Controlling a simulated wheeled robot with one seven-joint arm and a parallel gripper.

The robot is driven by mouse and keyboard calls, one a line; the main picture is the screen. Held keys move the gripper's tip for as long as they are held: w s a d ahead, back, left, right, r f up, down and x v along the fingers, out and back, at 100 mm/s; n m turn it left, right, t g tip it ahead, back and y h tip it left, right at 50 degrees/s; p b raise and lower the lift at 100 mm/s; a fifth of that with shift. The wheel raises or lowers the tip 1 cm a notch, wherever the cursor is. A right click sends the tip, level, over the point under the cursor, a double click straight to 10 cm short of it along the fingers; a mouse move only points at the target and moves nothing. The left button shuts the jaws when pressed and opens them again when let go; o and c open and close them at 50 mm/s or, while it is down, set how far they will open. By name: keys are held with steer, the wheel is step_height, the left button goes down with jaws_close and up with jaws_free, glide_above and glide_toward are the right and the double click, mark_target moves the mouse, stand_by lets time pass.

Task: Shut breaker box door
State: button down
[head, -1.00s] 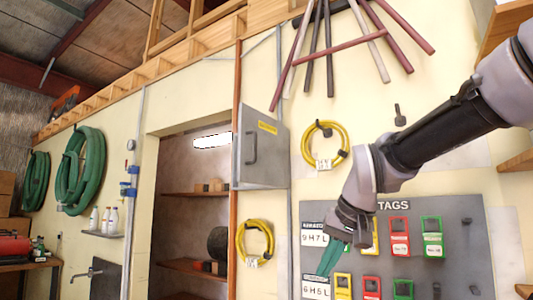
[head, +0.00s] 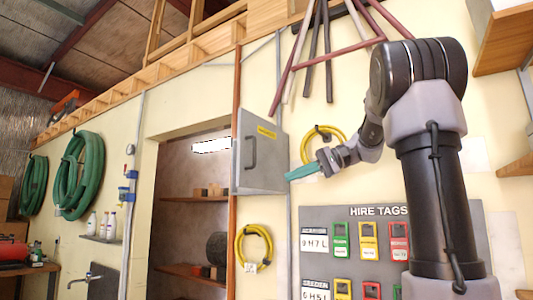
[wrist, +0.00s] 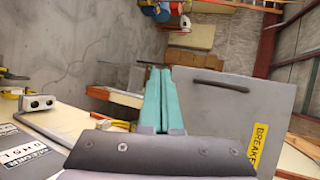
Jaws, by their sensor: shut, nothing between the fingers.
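The breaker box door (head: 266,160) is a grey panel with a dark bar handle (head: 252,152) and a yellow label, standing out from the cream wall beside the wooden post. The door (wrist: 235,110) fills the right of the wrist view, with its handle (wrist: 218,82) near its far edge. My gripper (head: 289,177) has teal fingers, shut and empty, pointing left at the door's lower right edge in the head view. In the wrist view my gripper (wrist: 160,72) lies beside the panel's left edge. I cannot tell whether the fingertips touch it. The box interior is hidden.
A yellow hose coil (head: 324,137) hangs behind my wrist, and another yellow coil (head: 254,247) hangs below the door. A hire tags board (head: 350,225) is on the wall at lower right. A shelved opening (head: 190,170) lies left of the post.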

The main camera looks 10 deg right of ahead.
steer(key=w+d+r+n+y, duration=0.1)
steer(key=w+d+r+y, duration=0.3)
steer(key=d+r, duration=0.35)
steer(key=x, duration=1.4)
steer(key=shift+a+r+t, duration=0.25)
steer(key=shift+r+t, duration=0.05)
steer(key=shift+r, duration=0.25)
steer(key=shift+a, duration=0.15)
